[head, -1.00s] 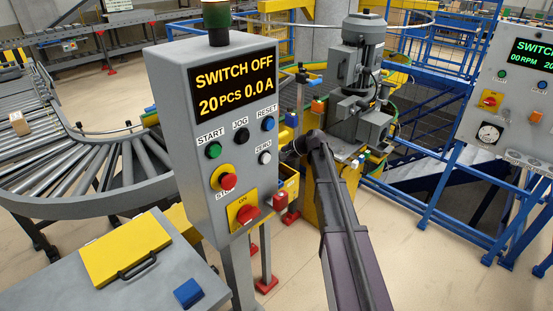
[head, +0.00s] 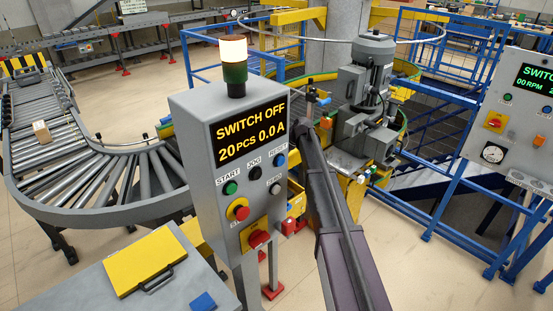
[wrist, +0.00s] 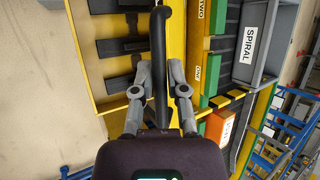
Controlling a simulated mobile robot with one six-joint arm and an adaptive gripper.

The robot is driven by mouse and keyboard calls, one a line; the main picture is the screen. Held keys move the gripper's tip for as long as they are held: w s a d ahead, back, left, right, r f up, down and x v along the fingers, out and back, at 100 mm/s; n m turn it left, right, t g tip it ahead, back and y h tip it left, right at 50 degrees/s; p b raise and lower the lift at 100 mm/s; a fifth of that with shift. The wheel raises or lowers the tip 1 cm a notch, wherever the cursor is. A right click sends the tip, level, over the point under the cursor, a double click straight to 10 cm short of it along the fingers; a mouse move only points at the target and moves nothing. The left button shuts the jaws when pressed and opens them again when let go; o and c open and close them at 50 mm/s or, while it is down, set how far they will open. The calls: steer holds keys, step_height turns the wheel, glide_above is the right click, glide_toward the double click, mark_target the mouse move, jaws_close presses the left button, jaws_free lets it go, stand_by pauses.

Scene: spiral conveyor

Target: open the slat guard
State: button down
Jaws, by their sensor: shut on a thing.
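In the wrist view, my gripper (wrist: 159,72) is shut on a black bar handle (wrist: 160,25), with one finger on each side of it. The handle runs along a yellow guard panel (wrist: 178,40). Dark slats (wrist: 120,47) show beside the handle, within the yellow frame. I cannot tell how far the guard is swung. In the head view my arm reaches toward the grey machine, and its gripper and the guard are hidden there.
A grey control box (head: 232,150) reading "SWITCH OFF" stands left of my arm. A roller conveyor (head: 90,180) curves at left. A yellow lid (head: 145,262) lies on a grey table. Blue railings (head: 420,215) stand at right. Green-fronted bins (wrist: 208,75) and a "SPIRAL" label (wrist: 247,45) lie beside the guard.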

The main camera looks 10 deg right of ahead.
steer(key=shift+g+h, duration=0.5)
steer(key=shift+g, duration=0.1)
steer(key=w+a+r+p, duration=0.1)
steer(key=w+r+p, duration=0.1)
steer(key=w+a+r+p, duration=0.1)
steer(key=w+a+p, duration=0.1)
steer(key=shift+r, duration=0.4)
steer(key=shift+w+a+r+p, duration=0.45)
steer(key=shift+w+a+p, duration=0.1)
steer(key=shift+w, duration=0.25)
steer(key=c, duration=0.6)
jaws_free()
steer(key=shift+c, duration=0.2)
steer(key=shift+s+d+f, duration=0.1)
steer(key=shift+s, duration=0.05)
